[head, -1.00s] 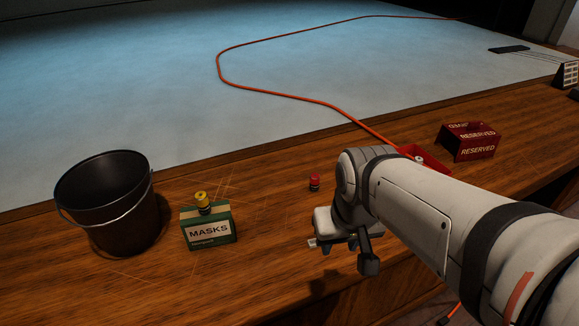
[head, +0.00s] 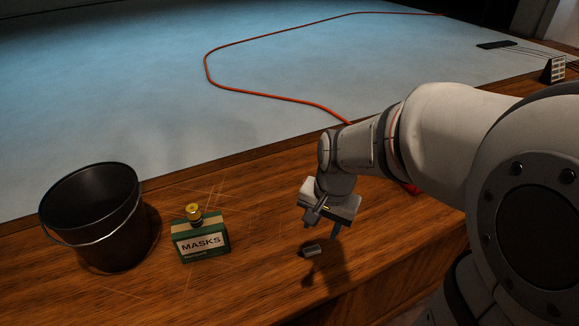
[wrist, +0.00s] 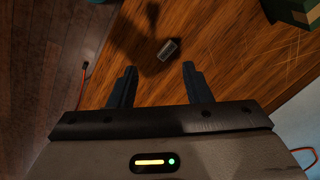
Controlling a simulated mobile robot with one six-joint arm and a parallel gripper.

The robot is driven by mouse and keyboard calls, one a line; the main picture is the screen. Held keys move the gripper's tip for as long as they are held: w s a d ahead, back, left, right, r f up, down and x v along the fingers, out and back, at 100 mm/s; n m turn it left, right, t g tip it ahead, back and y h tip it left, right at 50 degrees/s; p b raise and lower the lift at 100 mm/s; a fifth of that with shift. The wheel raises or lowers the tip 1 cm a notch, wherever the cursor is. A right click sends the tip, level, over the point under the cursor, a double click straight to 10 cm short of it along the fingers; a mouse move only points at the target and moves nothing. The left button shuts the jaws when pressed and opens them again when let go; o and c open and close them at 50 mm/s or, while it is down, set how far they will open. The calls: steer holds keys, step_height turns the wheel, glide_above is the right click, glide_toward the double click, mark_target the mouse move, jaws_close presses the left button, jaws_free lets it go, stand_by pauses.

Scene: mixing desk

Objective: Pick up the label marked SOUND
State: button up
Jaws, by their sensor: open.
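A small grey block with a dark face (head: 311,249) lies on the wooden desk, below and slightly left of my gripper (head: 322,224). It could be the SOUND label, but its marking is too small to read. It also shows in the wrist view (wrist: 168,49), where it lies beyond the fingertips and between their lines. My gripper is open and empty in the wrist view (wrist: 155,76), with its two dark fingers apart. It hangs above the desk, clear of the block.
A black bucket (head: 95,215) and a green MASKS box (head: 203,243) with a yellow-topped item (head: 193,213) on it stand to the left. An orange cable (head: 240,89) crosses the pale floor behind. The desk's front edge is close to the block. My arm hides the right side.

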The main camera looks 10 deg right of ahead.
mark_target(312, 248)
steer(key=w+f+m, duration=0.2)
steer(key=f+m, duration=0.1)
steer(key=w+f+m+g+p, duration=0.1)
steer(key=w+f+m, duration=0.2)
steer(key=w+d+f+m+y, duration=0.1)
steer(key=w+f+m, duration=0.1)
steer(key=f+m, duration=0.1)
steer(key=shift+w+d+g, duration=0.1)
steer(key=shift+w+g, duration=0.05)
steer(key=shift+g, duration=0.15)
steer(key=f, duration=0.8)
steer(key=shift+s+a, duration=0.3)
steer(key=shift+r, duration=0.1)
jaws_close()
